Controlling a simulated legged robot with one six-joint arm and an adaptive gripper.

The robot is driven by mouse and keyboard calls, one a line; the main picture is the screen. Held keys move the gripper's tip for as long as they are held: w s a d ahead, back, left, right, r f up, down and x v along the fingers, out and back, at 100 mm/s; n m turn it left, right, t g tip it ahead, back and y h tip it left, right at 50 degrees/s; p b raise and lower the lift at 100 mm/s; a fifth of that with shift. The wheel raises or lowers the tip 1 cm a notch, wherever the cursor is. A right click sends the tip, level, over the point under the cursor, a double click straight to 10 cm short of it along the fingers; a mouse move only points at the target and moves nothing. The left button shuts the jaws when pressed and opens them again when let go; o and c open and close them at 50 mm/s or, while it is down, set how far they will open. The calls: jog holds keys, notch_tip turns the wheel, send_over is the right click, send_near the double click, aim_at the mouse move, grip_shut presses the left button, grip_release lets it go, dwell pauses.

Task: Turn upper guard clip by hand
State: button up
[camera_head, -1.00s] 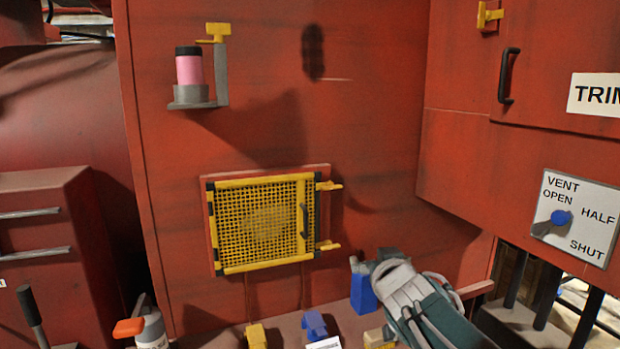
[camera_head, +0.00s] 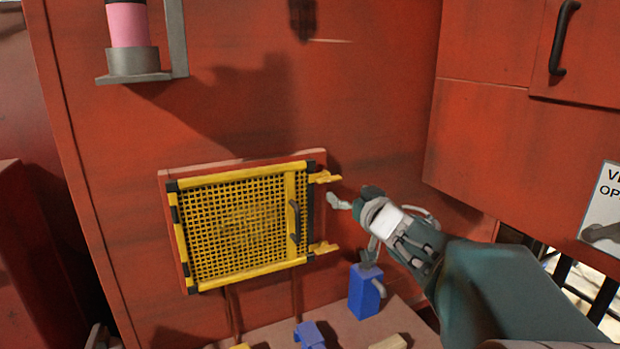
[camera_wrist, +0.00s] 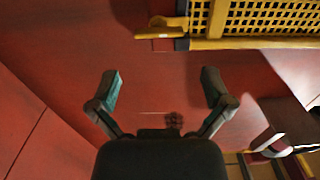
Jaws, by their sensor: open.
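The yellow mesh guard (camera_head: 240,225) is shut against the red panel, with a dark handle (camera_head: 294,222) at its right side. The upper guard clip (camera_head: 324,177), a small yellow tab, points right from the upper right corner. A matching lower clip (camera_head: 324,248) sits below it. My gripper (camera_head: 352,232) is open and empty, just right of the guard and below the upper clip in the picture. In the wrist view the scene appears upside down. There the upper clip (camera_wrist: 160,28) lies beyond my open gripper (camera_wrist: 162,86), apart from both fingers.
A blue block (camera_head: 366,292) stands on the ledge below my gripper, with another blue piece (camera_head: 310,335) nearby. A grey bracket (camera_head: 140,72) holds a pink cylinder at upper left. A red cabinet with a black handle (camera_head: 563,38) juts out at right.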

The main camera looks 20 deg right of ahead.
aim_at(331, 180)
jog(key=w, duration=0.8)
jog(key=shift+w+a, duration=0.1)
jog(key=shift+w, duration=0.15)
jog(key=shift+c, duration=0.3)
jog(key=c, duration=0.8)
